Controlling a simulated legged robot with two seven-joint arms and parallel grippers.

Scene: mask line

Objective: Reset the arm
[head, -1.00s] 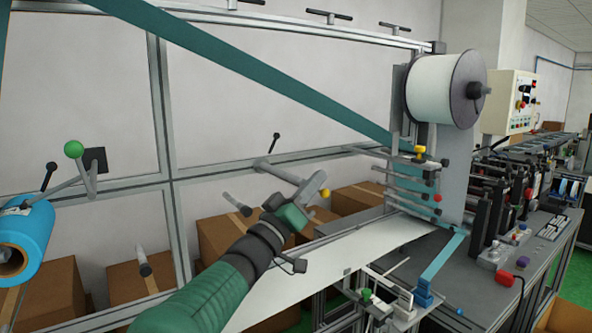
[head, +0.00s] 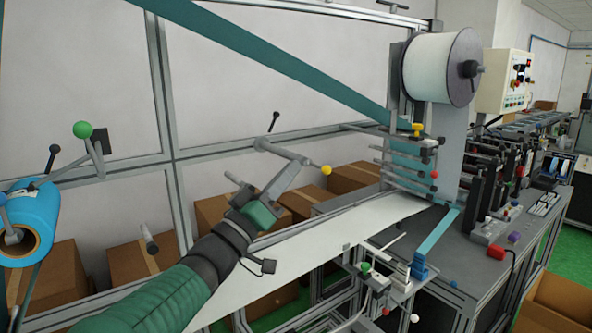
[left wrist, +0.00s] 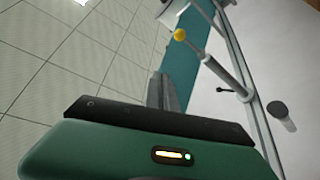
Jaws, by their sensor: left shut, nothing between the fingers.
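My left arm comes in from the lower left of the head view, with a green sleeve and dark wrist. My left gripper (head: 295,168) is shut and empty. Its grey fingers point up and right, overlapping in the picture a grey rod with a yellow ball end (head: 327,170); I cannot tell whether they touch. In the left wrist view the grey fingers (left wrist: 165,92) are together, and the yellow ball (left wrist: 180,34) shows beyond them. My right gripper is in neither view.
A white strip (head: 290,262) runs under my arm toward the machine table (head: 480,258). A white spool (head: 432,68) and several rods stand at right. A blue roll (head: 38,215) hangs at left. Cardboard boxes (head: 345,187) sit behind the frame. A teal band (head: 240,40) crosses above.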

